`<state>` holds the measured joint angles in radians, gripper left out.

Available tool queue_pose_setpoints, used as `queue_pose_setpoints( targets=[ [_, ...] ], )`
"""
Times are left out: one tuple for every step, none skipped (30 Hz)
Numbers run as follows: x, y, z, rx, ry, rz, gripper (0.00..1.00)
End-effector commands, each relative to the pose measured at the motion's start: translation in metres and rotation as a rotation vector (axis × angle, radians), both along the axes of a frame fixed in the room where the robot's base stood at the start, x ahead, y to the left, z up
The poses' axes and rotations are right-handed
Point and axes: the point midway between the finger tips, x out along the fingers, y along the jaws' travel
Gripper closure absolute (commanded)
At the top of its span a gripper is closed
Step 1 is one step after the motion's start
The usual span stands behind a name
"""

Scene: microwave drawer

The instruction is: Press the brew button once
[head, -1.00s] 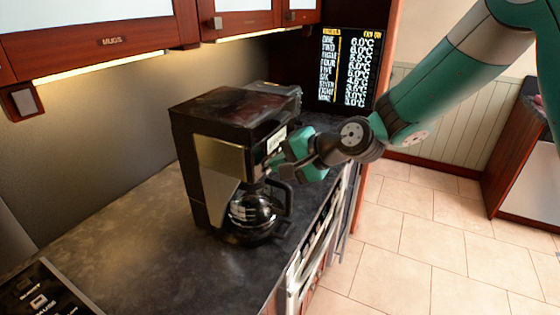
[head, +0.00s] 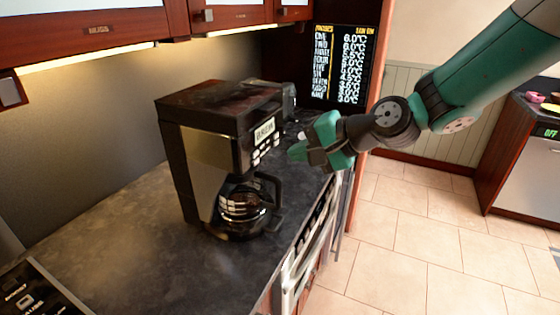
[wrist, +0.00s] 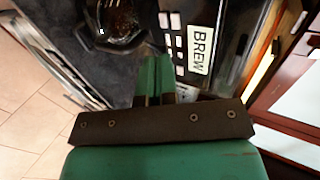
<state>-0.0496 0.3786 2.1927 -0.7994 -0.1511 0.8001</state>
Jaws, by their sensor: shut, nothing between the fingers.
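The coffee maker (head: 212,150) stands on the dark counter, with a white BREW label (head: 265,131) on its front and several small pale buttons (head: 263,153) below the label. In the wrist view the BREW label (wrist: 200,49) is right of the fingers, beside two columns of pale buttons (wrist: 170,43). My gripper (head: 297,151) is shut and empty. It is in front of the button panel, to its right in the head view, with a visible gap. In the wrist view the green fingers (wrist: 154,75) point toward the machine. Which button is the brew button is not clear.
A glass carafe (head: 243,205) sits in the machine, its handle sticking out to the right. A dark display (head: 337,65) with temperatures stands behind. Wooden cupboards (head: 110,30) hang above.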

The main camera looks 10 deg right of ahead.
Motion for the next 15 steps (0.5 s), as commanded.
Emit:
queue_pose_setpoints(
  targets=[
    [-0.005,-0.010,0.003,-0.001,-0.005,-0.006,1.00],
    [-0.007,-0.014,0.006,0.000,-0.004,-0.005,1.00],
    [-0.011,-0.020,0.010,0.001,-0.003,-0.006,1.00],
    [-0.013,-0.023,0.013,0.000,-0.003,-0.004,1.00],
    [-0.016,-0.026,0.015,0.000,-0.003,-0.004,1.00],
    [-0.018,-0.030,0.019,0.000,-0.001,-0.004,1.00],
    [-0.019,-0.033,0.021,0.000,-0.002,-0.003,1.00],
    [-0.021,-0.035,0.022,0.000,-0.001,-0.004,1.00],
    [-0.022,-0.037,0.024,0.000,-0.001,-0.003,1.00],
    [-0.024,-0.038,0.025,-0.001,0.000,-0.002,1.00],
    [-0.024,-0.039,0.026,0.000,0.000,-0.001,1.00],
    [-0.025,-0.040,0.027,0.000,0.001,0.000,1.00],
    [-0.026,-0.040,0.027,0.000,0.001,0.000,1.00],
    [-0.026,-0.040,0.027,0.000,0.001,0.000,1.00],
    [-0.026,-0.041,0.027,0.000,0.001,0.000,1.00]
  ],
)
